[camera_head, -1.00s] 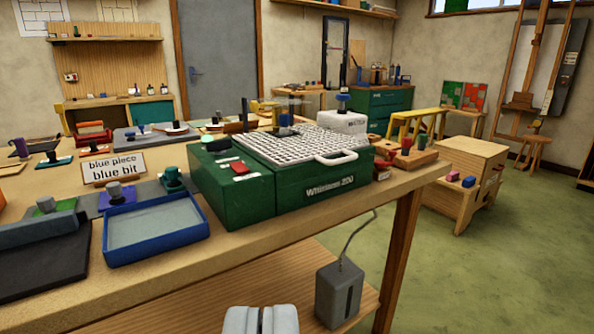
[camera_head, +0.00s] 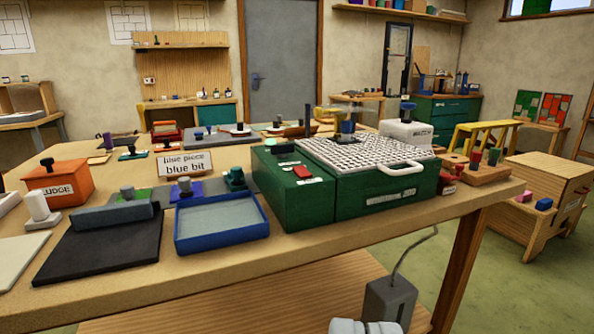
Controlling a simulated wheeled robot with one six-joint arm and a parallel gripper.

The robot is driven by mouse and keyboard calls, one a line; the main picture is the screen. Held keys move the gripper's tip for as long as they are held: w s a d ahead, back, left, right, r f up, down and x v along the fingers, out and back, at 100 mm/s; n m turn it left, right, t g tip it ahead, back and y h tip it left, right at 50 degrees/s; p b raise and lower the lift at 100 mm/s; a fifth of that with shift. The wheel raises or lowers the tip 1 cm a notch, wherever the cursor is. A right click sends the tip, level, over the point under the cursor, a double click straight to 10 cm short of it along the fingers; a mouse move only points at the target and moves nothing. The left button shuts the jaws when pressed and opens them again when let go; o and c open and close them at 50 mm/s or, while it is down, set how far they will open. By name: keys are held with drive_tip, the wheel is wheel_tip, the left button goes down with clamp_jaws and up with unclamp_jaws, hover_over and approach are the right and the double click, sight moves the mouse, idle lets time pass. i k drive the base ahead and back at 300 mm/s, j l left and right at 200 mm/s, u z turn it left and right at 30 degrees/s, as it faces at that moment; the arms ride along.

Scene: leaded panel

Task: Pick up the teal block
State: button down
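A small teal-green piece with a round top (camera_head: 236,178) stands on the bench, behind the blue tray and left of the green machine. A flat teal plate with a dark knob (camera_head: 133,153) lies farther back on the left. I cannot tell which of them, if either, is the teal block. A pale grey rounded part, seemingly of my gripper (camera_head: 365,327), shows at the bottom edge, below and apart from the bench top. Its fingertips are cut off, so its opening cannot be seen.
The blue tray (camera_head: 222,241) sits near the bench's front edge. The green machine (camera_head: 385,202) stands right of it. A dark slab (camera_head: 100,255) and an orange box (camera_head: 57,180) are at left. A grey power box (camera_head: 388,303) stands below the bench top.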

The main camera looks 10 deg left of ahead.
sight(235, 178)
drive_tip(key=i+l+u, duration=0.15)
drive_tip(key=i, duration=0.25)
drive_tip(key=i+l+u, duration=0.15)
drive_tip(key=i, duration=0.3)
drive_tip(key=i+l+u, duration=0.15)
drive_tip(key=i+l, duration=0.15)
drive_tip(key=i, duration=0.1)
